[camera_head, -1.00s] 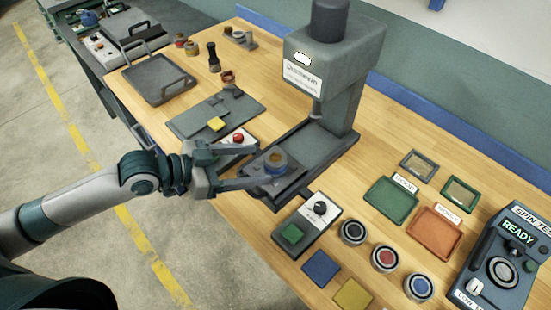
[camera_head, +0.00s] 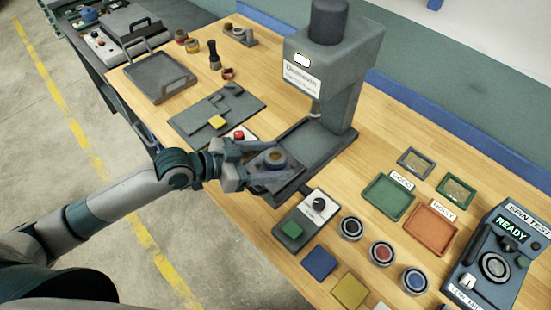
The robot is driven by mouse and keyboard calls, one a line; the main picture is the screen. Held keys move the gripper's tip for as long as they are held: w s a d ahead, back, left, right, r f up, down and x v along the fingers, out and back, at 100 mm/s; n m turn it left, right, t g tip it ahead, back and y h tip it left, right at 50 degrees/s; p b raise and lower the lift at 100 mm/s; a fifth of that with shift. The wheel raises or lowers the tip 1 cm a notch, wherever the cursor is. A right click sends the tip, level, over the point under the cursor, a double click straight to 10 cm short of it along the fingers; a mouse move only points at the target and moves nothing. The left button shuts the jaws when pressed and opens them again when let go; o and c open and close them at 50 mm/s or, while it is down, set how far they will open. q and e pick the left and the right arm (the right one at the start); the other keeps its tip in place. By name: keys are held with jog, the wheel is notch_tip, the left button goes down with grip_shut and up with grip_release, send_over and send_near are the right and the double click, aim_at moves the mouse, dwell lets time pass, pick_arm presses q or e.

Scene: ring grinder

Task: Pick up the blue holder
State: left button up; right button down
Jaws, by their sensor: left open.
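The lower part of the holder is partly hidden. My right gripper is not in view.
A control box with a dial and green button (camera_head: 306,217) stands close in front of the press. Several round cups, including a red-centred one (camera_head: 381,253), stand to the right. Green (camera_head: 388,196) and orange (camera_head: 431,222) trays and a spin tester (camera_head: 500,258) are further right.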

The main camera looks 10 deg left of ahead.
aim_at(281, 155)
pick_arm(q)
jog(key=shift+w+d+r, duration=0.1)
jog(key=shift+w+d, duration=0.2)
jog(key=p+x, duration=0.2)
jog(key=x, duration=0.1)
jog(key=shift+w+a+r, duration=0.1)
jog(key=shift+w+a, duration=0.05)
jog(key=shift+w, duration=0.1)
jog(key=shift+w+d+f, duration=0.35)
jog(key=shift+d+f, duration=0.05)
jog(key=shift+d, duration=0.05)
jog(key=shift+c, duration=0.4)
jog(key=shift+r, duration=0.1)
grip_shut()
